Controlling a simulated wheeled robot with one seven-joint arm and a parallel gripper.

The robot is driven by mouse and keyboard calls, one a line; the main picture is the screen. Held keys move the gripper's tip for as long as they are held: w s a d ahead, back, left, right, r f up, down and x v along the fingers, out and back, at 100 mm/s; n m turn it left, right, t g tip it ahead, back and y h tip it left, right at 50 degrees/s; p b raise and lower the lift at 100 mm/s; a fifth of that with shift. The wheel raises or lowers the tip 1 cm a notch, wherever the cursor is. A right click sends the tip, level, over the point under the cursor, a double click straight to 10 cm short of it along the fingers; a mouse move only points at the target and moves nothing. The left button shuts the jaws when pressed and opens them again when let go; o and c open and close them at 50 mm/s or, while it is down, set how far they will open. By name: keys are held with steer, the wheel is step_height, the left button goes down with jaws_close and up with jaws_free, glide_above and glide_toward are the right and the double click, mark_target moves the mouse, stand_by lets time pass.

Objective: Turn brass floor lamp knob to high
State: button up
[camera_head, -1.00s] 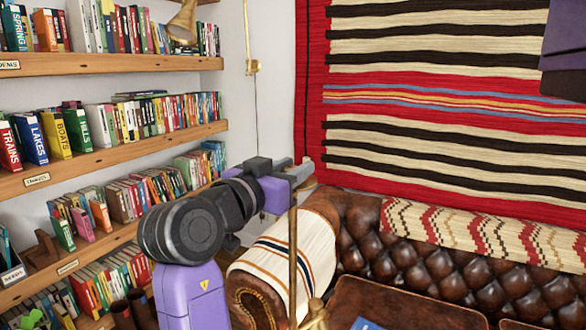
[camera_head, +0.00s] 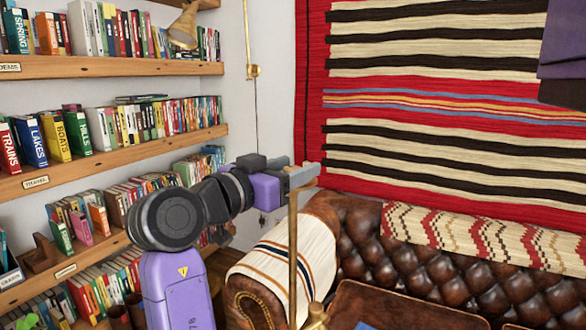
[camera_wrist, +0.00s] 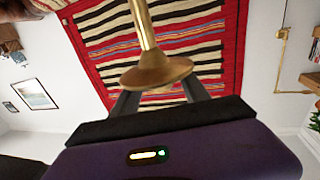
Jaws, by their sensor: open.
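A thin brass pole (camera_head: 293,250) rises in front of the sofa arm in the head view, its upper end close to my gripper (camera_head: 306,173). The wrist view shows a brass stem (camera_wrist: 145,22) ending in a flared brass disc (camera_wrist: 156,73), near and in front of my open gripper (camera_wrist: 160,97). The two fingers show on either side below the disc, partly behind it. I cannot tell whether they touch it. No separate knob can be made out.
A leather sofa (camera_head: 420,255) with a striped throw (camera_head: 290,258) stands behind the pole. Bookshelves (camera_head: 110,68) line the left. A wall lamp (camera_head: 184,27) hangs by the upper shelf. A striped rug (camera_head: 430,110) covers the wall.

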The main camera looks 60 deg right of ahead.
mark_target(287, 171)
steer(key=shift+a, duration=0.1)
steer(key=a, duration=0.2)
steer(key=w+a+b, duration=0.1)
steer(key=a, duration=0.4)
steer(key=shift+w+a+b, duration=0.15)
steer(key=shift+a+b, duration=0.1)
steer(key=shift+b, duration=0.1)
